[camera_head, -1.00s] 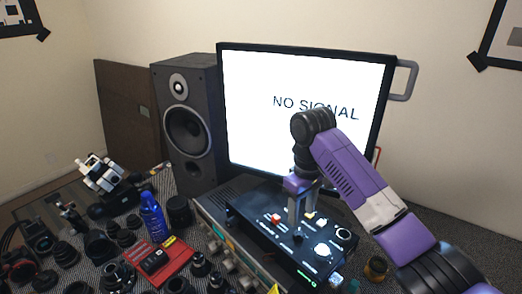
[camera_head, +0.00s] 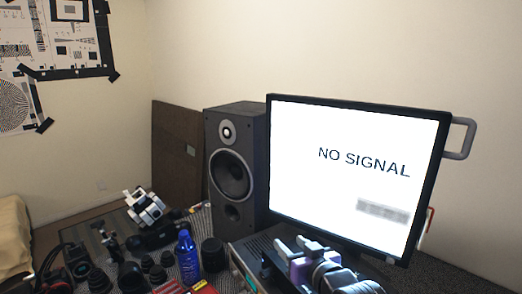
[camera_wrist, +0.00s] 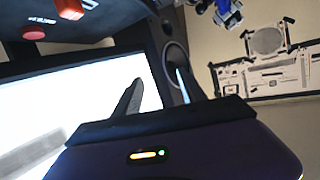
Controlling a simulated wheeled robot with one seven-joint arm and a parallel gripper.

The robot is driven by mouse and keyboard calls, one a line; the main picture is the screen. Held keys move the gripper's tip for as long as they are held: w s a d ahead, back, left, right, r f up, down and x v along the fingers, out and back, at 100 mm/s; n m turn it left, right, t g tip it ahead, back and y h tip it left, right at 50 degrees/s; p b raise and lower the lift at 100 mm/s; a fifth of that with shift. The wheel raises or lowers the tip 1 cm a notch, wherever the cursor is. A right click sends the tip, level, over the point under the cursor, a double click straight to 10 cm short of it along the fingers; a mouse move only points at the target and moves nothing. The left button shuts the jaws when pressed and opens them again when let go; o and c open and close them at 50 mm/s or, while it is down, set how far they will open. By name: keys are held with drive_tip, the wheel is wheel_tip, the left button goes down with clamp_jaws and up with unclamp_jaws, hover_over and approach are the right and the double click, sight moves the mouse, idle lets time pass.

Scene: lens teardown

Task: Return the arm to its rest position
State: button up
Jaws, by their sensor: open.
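My gripper (camera_head: 291,243) is at the bottom centre of the head view, in front of the monitor's lower edge. Its purple body and grey fingers show there, with part of my arm cut off by the bottom edge. In the wrist view, my gripper's two dark fingers (camera_wrist: 160,76) stand apart with nothing between them. The gripper is open and empty. The black control box is mostly hidden behind my arm or out of frame in the head view.
The monitor (camera_head: 350,125) reads "NO SIGNAL". A tall speaker (camera_head: 237,135) stands left of it. A blue bottle (camera_head: 187,262), a black cylinder (camera_head: 213,256) and several lens parts crowd the table at left. A red button (camera_wrist: 33,33) shows in the wrist view.

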drive_tip(key=s+d+f+m+h+b, duration=0.1)
drive_tip(key=s+d+f, duration=0.2)
drive_tip(key=s, duration=1.4)
drive_tip(key=s+d+f+m+h+b, duration=0.1)
drive_tip(key=s+d, duration=0.4)
drive_tip(key=s, duration=1.3)
drive_tip(key=s+d+f+m+t+h, duration=0.1)
drive_tip(key=s+d+f+h, duration=0.2)
drive_tip(key=s, duration=1.4)
wheel_tip(320, 180, down, 2)
drive_tip(key=shift+s+d+f+b, duration=0.2)
drive_tip(key=shift+s+d+b, duration=0.2)
drive_tip(key=shift+d, duration=0.15)
